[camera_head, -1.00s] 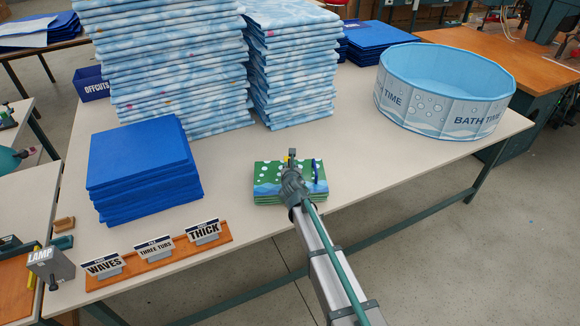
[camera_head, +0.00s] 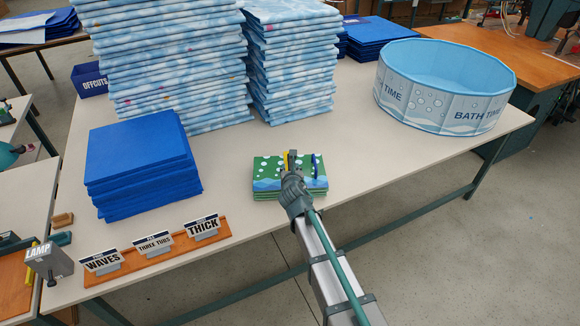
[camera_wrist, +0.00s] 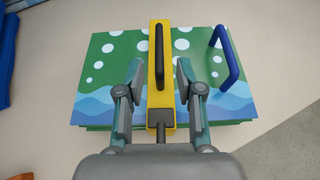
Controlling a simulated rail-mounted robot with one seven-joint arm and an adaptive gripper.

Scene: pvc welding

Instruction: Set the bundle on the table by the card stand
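The bundle (camera_head: 264,184) is a green stack of sheets with white dots and blue waves, lying flat on the table (camera_head: 225,160) near its front edge. In the wrist view the bundle (camera_wrist: 103,75) has a yellow bar (camera_wrist: 156,40) with a black handle across its middle. A blue handle (camera_wrist: 228,52) is at its right. My gripper (camera_head: 290,172) is over the bundle; in the wrist view my gripper (camera_wrist: 161,90) is open, its fingers on either side of the bar with gaps. The card stand (camera_head: 160,258), orange with several cards, is at the front left.
A blue sheet stack (camera_head: 140,160) stands behind the card stand. Tall patterned stacks (camera_head: 165,60) are at the back, and a round tub (camera_head: 440,90) is at the back right. A lamp box (camera_head: 50,262) is at the left corner. Table right of the stand is clear.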

